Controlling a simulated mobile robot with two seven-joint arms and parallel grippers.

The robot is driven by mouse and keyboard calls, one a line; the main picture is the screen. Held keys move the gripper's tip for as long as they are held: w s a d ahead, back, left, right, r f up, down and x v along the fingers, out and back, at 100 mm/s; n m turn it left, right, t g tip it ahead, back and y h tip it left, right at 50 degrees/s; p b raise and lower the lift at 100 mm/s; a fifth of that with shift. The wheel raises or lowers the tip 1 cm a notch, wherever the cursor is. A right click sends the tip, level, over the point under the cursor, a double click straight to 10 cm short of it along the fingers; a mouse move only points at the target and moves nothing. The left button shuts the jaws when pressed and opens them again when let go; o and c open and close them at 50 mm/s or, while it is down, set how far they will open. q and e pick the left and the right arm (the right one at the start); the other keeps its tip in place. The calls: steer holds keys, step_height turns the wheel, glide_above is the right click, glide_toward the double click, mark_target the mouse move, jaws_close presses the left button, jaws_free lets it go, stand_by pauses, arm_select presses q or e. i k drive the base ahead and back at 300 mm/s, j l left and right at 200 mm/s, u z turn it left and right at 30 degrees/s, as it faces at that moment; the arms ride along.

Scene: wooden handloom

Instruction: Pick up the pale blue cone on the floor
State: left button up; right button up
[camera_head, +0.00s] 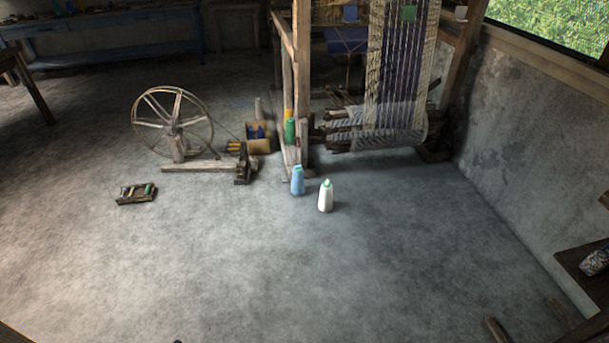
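The pale blue cone (297,182) stands upright on the concrete floor near the middle of the head view, close to the foot of the loom's front post. A white cone (325,198) with a greenish tip stands upright just to its right and slightly nearer to me. A small gap shows between the two. Neither of my grippers can be made out in this view.
The wooden loom (302,90) rises behind the cones, with a green cone (290,131) on its base. A spinning wheel (174,125), cardboard box (258,140) and small tray (136,195) lie to the left. A wall (540,130) bounds the right.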

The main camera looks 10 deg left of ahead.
mark_target(298, 185)
steer(key=i+j+z, duration=0.3)
steer(key=i+j, duration=0.65)
steer(key=i, duration=0.3)
steer(key=i+j+z, duration=0.3)
steer(key=i+j, duration=0.95)
steer(key=i, duration=0.85)
